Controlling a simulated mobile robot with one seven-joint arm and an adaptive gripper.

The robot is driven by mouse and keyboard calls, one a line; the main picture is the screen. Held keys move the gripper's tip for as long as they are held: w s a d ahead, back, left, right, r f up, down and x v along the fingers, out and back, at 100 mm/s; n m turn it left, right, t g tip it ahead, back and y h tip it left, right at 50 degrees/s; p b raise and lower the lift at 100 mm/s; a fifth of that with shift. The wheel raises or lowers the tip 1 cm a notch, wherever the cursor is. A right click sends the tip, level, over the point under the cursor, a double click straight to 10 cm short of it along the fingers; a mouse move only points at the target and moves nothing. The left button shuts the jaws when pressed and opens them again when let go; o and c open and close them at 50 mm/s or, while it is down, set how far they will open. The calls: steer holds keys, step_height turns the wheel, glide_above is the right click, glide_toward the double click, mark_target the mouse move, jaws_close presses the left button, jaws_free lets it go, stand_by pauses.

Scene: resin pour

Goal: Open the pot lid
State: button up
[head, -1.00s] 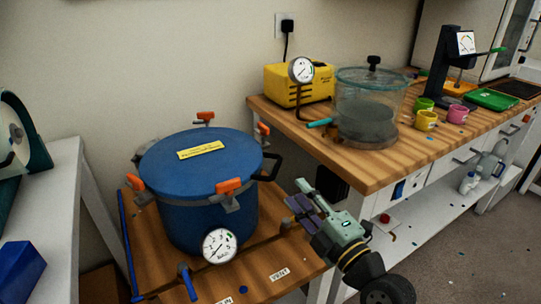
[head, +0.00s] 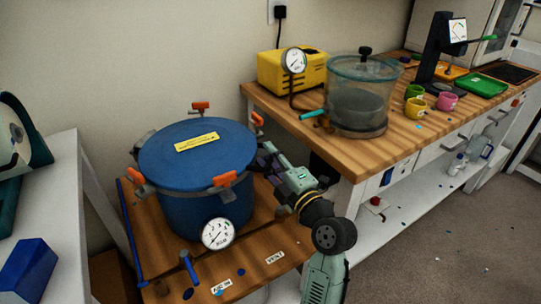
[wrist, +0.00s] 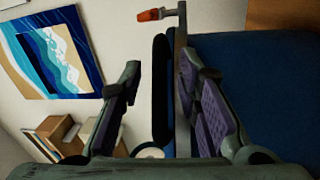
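The blue pot (head: 205,208) stands on a low wooden bench with its blue lid (head: 180,160) on top. The lid has a yellow label, and several orange-handled clamps (head: 225,180) sit around its rim. My gripper (head: 264,158) is at the pot's right side, near the black handle. In the wrist view my gripper (wrist: 158,72) is open, with the black handle (wrist: 161,95) between its fingers. The right finger is close to a grey metal strip and the blue pot; I cannot tell whether it touches. In the head view my gripper mostly hides the handle.
A pressure gauge (head: 218,233) and blue valve (head: 188,264) are at the pot's front. The wooden workbench (head: 375,152) at right holds a clear chamber (head: 357,100), a yellow pump (head: 275,72) and coloured cups. A white table (head: 50,215) stands at left.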

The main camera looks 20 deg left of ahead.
steer(key=shift+c, duration=0.5)
jaws_close()
stand_by(0.3)
